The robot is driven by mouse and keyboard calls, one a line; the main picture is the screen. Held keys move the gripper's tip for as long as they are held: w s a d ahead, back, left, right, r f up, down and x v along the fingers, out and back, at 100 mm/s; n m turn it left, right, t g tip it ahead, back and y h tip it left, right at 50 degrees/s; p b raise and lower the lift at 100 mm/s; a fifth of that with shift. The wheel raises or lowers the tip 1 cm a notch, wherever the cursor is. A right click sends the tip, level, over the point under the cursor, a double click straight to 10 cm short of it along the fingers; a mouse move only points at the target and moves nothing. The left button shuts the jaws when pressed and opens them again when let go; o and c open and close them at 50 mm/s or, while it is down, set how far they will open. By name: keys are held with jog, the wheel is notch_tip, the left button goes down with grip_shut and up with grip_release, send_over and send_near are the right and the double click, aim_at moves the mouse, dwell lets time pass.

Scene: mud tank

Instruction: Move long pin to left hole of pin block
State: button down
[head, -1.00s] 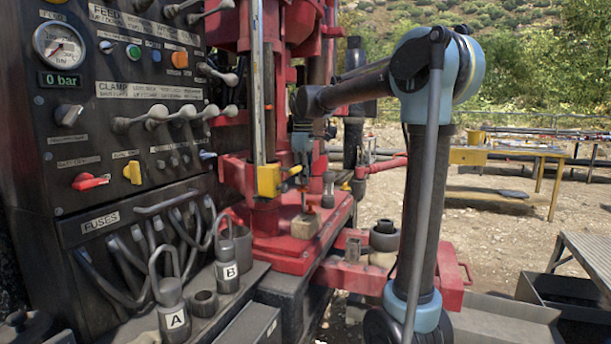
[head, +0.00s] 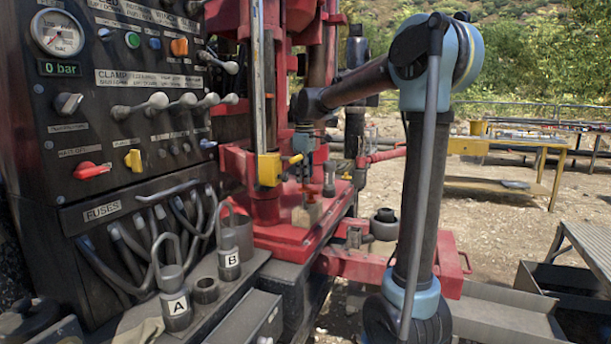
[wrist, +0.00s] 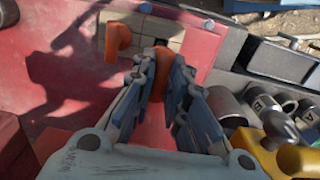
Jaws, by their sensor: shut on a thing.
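The pin block (wrist: 172,36) is a small tan block on a red deck at the top of the wrist view. In the head view, the block (head: 307,214) sits below my arm's end. My gripper (wrist: 163,72) is shut on an orange pin (wrist: 162,62), which I take to be the long pin, beside the block's near edge. Its lower end is hidden by the fingers, so I cannot tell whether it is in a hole. Another orange pin (wrist: 117,37) stands at the block's left side. In the head view, my gripper (head: 306,178) is small and dim above the block.
A yellow part with a knob (head: 270,169) stands close left of my gripper. The black control panel (head: 110,110) fills the left. Metal cups marked A (head: 176,308) and B (head: 229,262) stand on the ledge. Black open bins (head: 545,290) lie at right.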

aim_at(305, 188)
jog(key=shift+f, duration=1.65)
jog(key=shift+s+f, duration=0.1)
jog(key=shift+f, duration=0.5)
jog(key=c, duration=1.5)
grip_release()
notch_tip(305, 188, up, 12)
jog(key=shift+f, duration=0.1)
